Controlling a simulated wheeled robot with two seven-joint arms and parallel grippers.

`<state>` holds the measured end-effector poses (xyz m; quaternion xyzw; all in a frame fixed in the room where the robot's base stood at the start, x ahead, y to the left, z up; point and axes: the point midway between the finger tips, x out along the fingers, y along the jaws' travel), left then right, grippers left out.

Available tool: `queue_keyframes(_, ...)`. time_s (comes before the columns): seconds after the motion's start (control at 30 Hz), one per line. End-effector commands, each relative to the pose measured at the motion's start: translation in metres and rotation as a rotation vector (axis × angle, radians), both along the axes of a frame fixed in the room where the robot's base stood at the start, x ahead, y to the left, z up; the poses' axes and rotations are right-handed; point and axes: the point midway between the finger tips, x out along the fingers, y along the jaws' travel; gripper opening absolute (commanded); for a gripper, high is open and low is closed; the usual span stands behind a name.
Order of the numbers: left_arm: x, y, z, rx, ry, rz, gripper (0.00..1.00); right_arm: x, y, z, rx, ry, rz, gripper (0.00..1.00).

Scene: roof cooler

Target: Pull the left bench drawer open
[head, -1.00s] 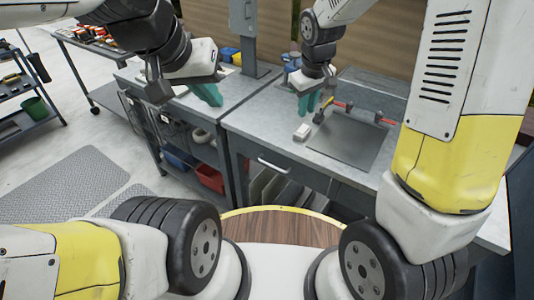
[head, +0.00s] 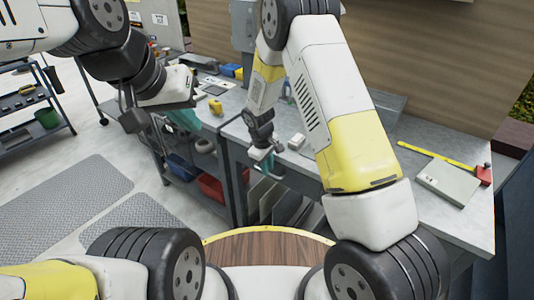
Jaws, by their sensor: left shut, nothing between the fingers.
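The bench drawer front (head: 306,183) is a dark panel under the edge of the grey bench top. It looks closed, though my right arm covers part of it. The pale handle seen earlier is hidden behind my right gripper (head: 271,165). That gripper's teal fingers point down just in front of the drawer front; whether they touch or hold the handle I cannot tell. My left gripper (head: 184,119) is shut and empty, with teal fingers, over the left part of the benches, well away from the drawer.
A small white block (head: 297,141) lies on the bench near my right forearm. A yellow item (head: 215,106) stands further left. A yellow bar (head: 436,154) and a grey plate (head: 448,182) lie on the right. A red bin (head: 212,188) and blue bin (head: 181,168) sit below.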

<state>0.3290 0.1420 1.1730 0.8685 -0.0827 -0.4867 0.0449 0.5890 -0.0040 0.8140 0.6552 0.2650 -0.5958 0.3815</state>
Motion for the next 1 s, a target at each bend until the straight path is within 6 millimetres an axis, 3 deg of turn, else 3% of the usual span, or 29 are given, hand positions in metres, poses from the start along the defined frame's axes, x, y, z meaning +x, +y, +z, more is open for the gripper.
queue_keyframes(0.37, -0.0001, 0.0, 0.0001, 0.0, 0.0, 0.0, 0.0, 0.0016, -0.0013, -0.0105, 0.001, -0.001, -0.001, 0.18)
queue_keyframes(0.5, -0.0001, 0.0, 0.0001, 0.0, 0.0, 0.0, 0.0, 0.0016, -0.0011, -0.0103, 0.001, -0.001, -0.001, 0.0)
queue_keyframes(1.0, -0.0001, 0.0, 0.0001, 0.0, 0.0, 0.0, 0.0, 0.0016, -0.0011, -0.0099, 0.001, -0.001, -0.001, 0.0)
